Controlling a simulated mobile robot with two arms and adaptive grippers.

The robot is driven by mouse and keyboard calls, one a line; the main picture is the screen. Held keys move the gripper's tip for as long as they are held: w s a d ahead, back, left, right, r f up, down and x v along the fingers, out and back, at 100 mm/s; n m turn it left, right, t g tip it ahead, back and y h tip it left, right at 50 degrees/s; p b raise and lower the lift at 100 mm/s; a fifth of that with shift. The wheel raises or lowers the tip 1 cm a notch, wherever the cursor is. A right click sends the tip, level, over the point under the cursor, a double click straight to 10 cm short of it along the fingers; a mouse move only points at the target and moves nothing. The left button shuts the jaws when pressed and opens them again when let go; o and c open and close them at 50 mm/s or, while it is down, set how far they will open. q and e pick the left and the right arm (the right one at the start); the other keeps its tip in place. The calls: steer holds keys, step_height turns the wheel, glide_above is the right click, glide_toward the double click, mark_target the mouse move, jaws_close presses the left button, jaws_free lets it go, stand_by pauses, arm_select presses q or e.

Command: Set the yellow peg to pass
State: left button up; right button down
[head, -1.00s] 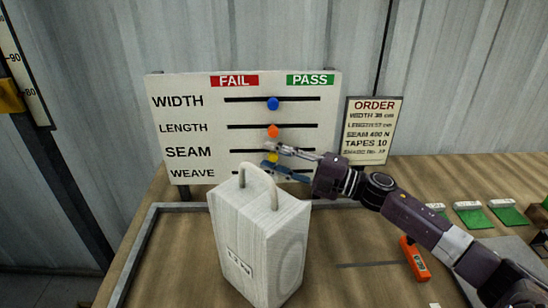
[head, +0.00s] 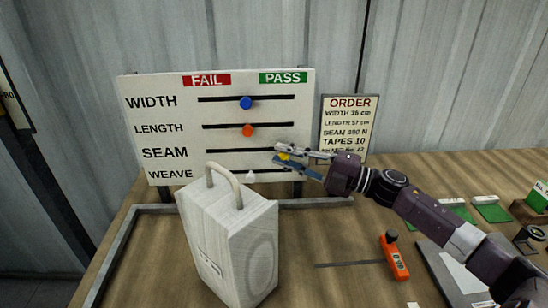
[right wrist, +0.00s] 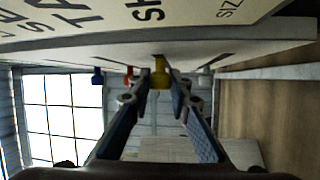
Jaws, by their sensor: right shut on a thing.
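The white board (head: 165,115) has rows WIDTH, LENGTH, SEAM and WEAVE, with a red FAIL label (head: 207,80) at left and a green PASS label (head: 283,78) at right. My right gripper (head: 282,158) is shut on the yellow peg (head: 284,156) at the right part of the SEAM slot, under PASS. In the right wrist view the yellow peg (right wrist: 160,72) sits between the fingertips. The blue peg (head: 246,102), orange peg (head: 248,130) and white peg (head: 250,175) are near the middles of their slots. My left gripper is not in view.
An order sign (head: 347,122) is right of the board. An orange tool (head: 397,262) and green-and-white items (head: 492,208) lie at the right.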

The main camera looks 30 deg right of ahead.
steer(key=shift+d+f, duration=0.15)
steer(key=shift+d, duration=0.05)
steer(key=shift+a, duration=0.1)
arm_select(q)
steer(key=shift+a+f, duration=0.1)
arm_select(e)
steer(key=c, duration=1.8)
jaws_free()
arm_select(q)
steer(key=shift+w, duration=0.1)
arm_select(e)
steer(key=shift+s, duration=0.1)
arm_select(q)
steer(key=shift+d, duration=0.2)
arm_select(e)
steer(key=v, duration=1.2)
